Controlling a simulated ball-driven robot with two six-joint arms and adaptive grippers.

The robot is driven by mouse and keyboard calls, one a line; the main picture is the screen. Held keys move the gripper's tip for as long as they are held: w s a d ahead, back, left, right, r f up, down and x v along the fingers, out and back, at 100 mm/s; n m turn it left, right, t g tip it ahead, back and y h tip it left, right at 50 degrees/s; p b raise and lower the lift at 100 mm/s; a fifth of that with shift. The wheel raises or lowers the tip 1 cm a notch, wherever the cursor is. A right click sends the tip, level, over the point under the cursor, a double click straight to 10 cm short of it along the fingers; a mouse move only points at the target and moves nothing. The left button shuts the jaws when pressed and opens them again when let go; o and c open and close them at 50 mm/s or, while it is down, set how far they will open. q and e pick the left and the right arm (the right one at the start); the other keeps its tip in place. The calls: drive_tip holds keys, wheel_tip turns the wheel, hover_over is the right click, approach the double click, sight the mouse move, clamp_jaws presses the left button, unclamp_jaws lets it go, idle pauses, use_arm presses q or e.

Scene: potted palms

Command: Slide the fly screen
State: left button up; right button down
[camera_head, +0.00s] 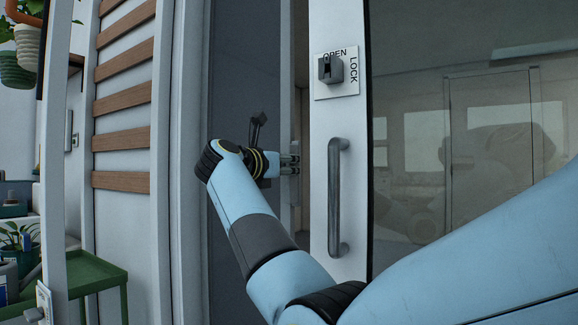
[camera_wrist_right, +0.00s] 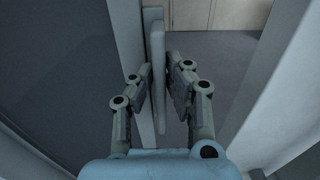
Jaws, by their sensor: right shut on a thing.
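The fly screen (camera_head: 242,60) is a dark mesh panel with a pale upright frame edge (camera_head: 287,75), left of the glass door. In the right wrist view its mesh (camera_wrist_right: 60,80) fills the left side. A pale upright handle plate (camera_wrist_right: 157,50) stands out from the screen's frame. My right gripper (camera_head: 296,163) reaches in at this edge, beside the door's white frame. In the right wrist view its fingers (camera_wrist_right: 160,75) stand on both sides of the handle plate, shut on it. The contact is partly hidden in the head view. My left gripper is not in view.
The glass door's white frame (camera_head: 338,110) carries a grey bar handle (camera_head: 337,195) and an OPEN/LOCK latch (camera_head: 330,70), close right of my right gripper. A narrow gap shows between screen and door. A green cart (camera_head: 95,270) and potted plants stand at left.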

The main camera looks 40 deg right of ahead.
drive_tip(key=shift+s, duration=0.1)
drive_tip(key=c, duration=1.4)
unclamp_jaws()
drive_tip(key=shift+o, duration=0.2)
drive_tip(key=shift+a, duration=0.2)
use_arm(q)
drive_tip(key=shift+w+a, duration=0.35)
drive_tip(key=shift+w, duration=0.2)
use_arm(e)
drive_tip(key=v, duration=0.7)
